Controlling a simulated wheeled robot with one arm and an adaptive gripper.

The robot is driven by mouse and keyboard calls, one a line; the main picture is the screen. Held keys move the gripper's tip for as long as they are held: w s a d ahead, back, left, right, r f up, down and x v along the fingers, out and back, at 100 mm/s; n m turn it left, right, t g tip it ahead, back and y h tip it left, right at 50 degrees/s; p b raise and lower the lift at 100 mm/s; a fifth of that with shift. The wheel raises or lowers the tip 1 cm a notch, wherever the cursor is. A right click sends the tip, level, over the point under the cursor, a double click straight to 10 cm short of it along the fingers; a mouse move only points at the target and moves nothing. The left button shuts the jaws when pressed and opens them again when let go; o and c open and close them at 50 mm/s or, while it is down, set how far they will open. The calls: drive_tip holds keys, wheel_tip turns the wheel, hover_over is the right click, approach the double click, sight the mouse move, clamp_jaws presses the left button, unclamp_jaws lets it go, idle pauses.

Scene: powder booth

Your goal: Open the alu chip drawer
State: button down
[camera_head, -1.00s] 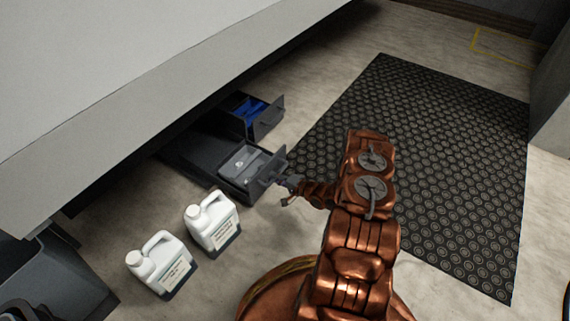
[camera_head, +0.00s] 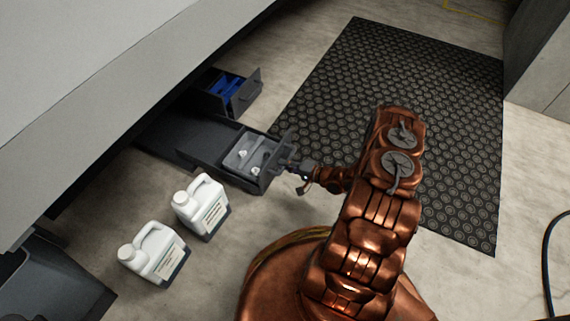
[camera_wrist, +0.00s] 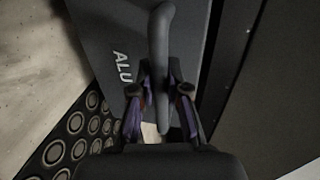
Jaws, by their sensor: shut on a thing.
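The alu chip drawer (camera_head: 211,151) is a dark grey drawer pulled well out from under the bench, with a light grey tray (camera_head: 247,153) and small pale pieces near its front. In the wrist view its front panel (camera_wrist: 117,40) bears the letters "ALU", partly covered. A curved grey handle (camera_wrist: 161,40) stands out from that panel. My gripper (camera_wrist: 161,95) is shut on the handle, one finger on each side. In the head view my gripper (camera_head: 299,168) is at the drawer's front, on its right side.
A second open drawer (camera_head: 231,94) with blue contents is just behind. Two white jugs (camera_head: 203,207) (camera_head: 155,252) stand on the floor left of my base. A black rubber mat (camera_head: 400,110) lies to the right. A black cable (camera_head: 546,260) lies at far right.

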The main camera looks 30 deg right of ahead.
drive_tip(key=c, duration=1.1)
unclamp_jaws()
drive_tip(key=shift+c, duration=0.2)
drive_tip(key=v, duration=1.2)
